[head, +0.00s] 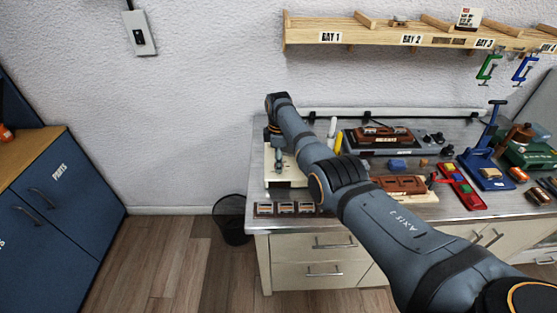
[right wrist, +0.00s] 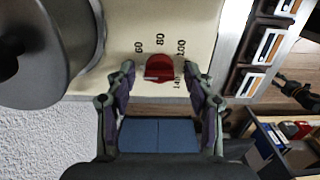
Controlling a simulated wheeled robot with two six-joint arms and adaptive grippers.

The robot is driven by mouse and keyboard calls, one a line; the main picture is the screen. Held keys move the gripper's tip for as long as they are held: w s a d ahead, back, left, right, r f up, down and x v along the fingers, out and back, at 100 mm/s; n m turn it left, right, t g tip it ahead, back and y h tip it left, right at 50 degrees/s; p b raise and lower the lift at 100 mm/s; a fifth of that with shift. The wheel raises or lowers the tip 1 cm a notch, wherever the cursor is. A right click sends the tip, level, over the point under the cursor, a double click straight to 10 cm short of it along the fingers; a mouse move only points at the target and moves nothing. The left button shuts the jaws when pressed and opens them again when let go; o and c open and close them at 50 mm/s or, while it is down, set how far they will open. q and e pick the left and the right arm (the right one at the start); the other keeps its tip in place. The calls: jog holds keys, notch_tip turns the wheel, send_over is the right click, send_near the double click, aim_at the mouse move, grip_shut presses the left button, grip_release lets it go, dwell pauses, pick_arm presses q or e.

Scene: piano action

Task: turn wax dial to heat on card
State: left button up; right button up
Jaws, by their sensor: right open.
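The red wax dial (right wrist: 159,67) sits on a cream panel (right wrist: 120,30) in the right wrist view, beside printed numbers 60, 80, 100 and 140. I cannot tell which number the dial points to. My right gripper (right wrist: 158,73) is open, with one finger on each side of the dial; contact is not clear. In the head view my right gripper (head: 279,160) hangs over the cream unit (head: 287,182) at the bench's left end, and the dial is hidden there. My left gripper is out of view.
A dark grey round pot (right wrist: 45,45) stands close beside the gripper in the right wrist view. Tools and wooden parts crowd the bench to the right. A black bin (head: 231,220) stands on the floor.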

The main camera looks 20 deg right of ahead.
jog(key=shift+c, duration=1.1)
jog(key=c, duration=0.5)
grip_shut()
